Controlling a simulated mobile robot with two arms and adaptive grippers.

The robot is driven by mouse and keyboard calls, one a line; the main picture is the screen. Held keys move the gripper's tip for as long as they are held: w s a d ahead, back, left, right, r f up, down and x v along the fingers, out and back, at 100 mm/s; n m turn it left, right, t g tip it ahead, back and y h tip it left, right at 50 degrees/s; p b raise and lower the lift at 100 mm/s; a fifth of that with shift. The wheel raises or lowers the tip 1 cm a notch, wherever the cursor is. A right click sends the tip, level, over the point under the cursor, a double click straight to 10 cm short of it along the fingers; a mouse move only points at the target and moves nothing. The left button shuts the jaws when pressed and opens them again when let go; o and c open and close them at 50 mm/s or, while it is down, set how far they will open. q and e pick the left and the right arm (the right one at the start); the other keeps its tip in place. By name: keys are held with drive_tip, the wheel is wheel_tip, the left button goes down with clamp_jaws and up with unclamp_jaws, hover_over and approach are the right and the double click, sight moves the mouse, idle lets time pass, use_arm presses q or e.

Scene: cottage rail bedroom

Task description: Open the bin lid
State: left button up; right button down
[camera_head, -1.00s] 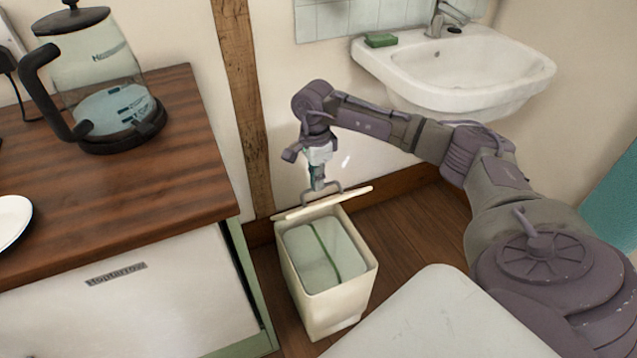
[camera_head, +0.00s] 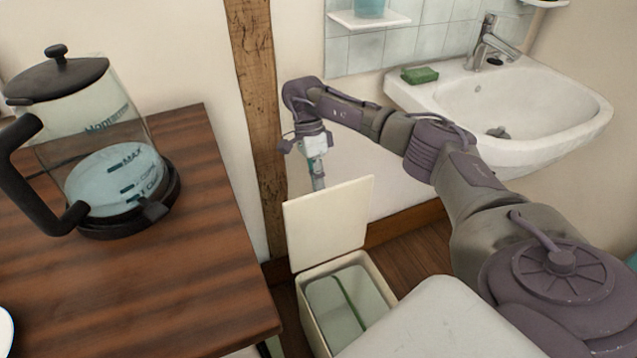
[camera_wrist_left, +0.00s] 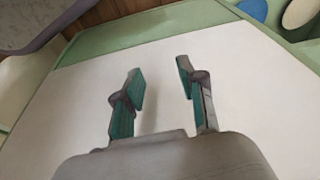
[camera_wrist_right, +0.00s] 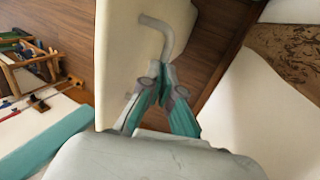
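The cream bin (camera_head: 308,320) stands on the floor between the cabinet and the basin. Its lid (camera_head: 328,226) stands nearly upright at the back edge, and the lined inside shows. My right gripper (camera_head: 318,186) is behind the lid's top edge, its fingertips partly hidden in the head view. In the right wrist view, my right gripper (camera_wrist_right: 164,70) has its fingertips together on the grey lid handle (camera_wrist_right: 166,35), against the lid's outer face (camera_wrist_right: 118,60). My left gripper (camera_wrist_left: 158,75) is open and empty, in front of a white panel with a green frame.
A wooden counter (camera_head: 205,270) at the left carries a glass kettle (camera_head: 115,150). A white basin (camera_head: 545,105) with a green sponge (camera_head: 419,75) is on the wall at the right. A wooden post (camera_head: 254,100) stands behind the bin.

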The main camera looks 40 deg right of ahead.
drive_tip(key=shift+s+a+f, duration=0.1)
drive_tip(key=shift+a+f, duration=0.05)
drive_tip(key=shift+f, duration=0.4)
drive_tip(key=shift+s+a+f, duration=0.1)
drive_tip(key=shift+f, duration=0.4)
drive_tip(key=c, duration=1.4)
unclamp_jaws()
drive_tip(key=shift+o, duration=0.8)
drive_tip(key=shift+f, duration=0.1)
drive_tip(key=shift+w+d, duration=0.1)
drive_tip(key=shift+w, duration=0.1)
